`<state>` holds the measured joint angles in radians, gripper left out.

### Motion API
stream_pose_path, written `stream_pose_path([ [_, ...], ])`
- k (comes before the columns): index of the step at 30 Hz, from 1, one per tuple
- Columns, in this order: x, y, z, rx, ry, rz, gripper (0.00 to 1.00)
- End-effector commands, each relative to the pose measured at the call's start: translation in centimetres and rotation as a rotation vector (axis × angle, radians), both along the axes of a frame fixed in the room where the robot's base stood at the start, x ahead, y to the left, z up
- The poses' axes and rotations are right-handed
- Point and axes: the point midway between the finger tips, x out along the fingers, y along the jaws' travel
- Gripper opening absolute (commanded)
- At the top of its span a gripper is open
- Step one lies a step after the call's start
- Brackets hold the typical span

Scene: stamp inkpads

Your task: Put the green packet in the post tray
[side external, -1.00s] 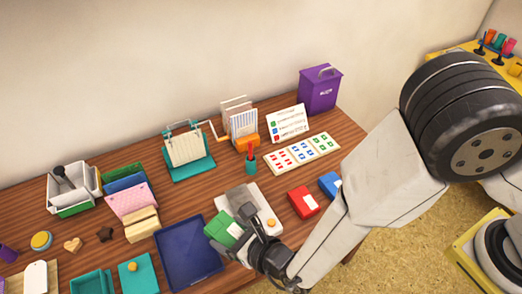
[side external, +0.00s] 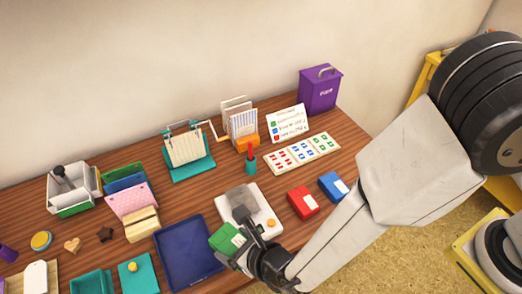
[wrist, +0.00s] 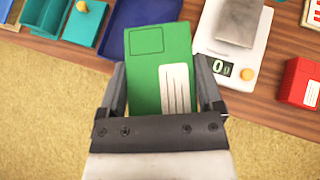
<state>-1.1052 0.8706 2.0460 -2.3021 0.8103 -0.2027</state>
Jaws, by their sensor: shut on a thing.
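The green packet (side external: 228,239), with a white lined label, is held in my gripper (side external: 243,250) near the table's front edge. In the wrist view the green packet (wrist: 158,62) sits between the two fingers of my gripper (wrist: 166,92), which are shut on its sides. The packet is between a dark blue tray (side external: 187,256), on its left, and the white scale (side external: 265,215), on its right. The blue tray is empty where it shows; its corner also appears in the wrist view (wrist: 114,40). I cannot tell for certain whether this is the post tray.
A red packet (side external: 303,201) and a blue packet (side external: 333,186) lie right of the scale. Teal boxes (side external: 137,275) stand left of the tray. A teal-based stamp (side external: 250,160) stands behind the scale. Card holders and a purple bin (side external: 319,90) line the back.

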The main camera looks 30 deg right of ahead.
Motion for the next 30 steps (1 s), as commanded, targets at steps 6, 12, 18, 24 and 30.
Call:
stream_pose_path([
  [6,0.0,0.1,0.0,-0.002,0.007,-0.001,0.09],
  [12,0.9,0.9,-0.6,-0.001,0.006,-0.002,0.09],
  [18,2.6,2.5,-1.7,-0.001,0.006,-0.002,0.09],
  [24,4.5,4.2,-2.8,-0.001,0.006,-0.003,0.09],
  [30,6.2,5.8,-3.8,-0.001,0.006,-0.002,0.09],
])
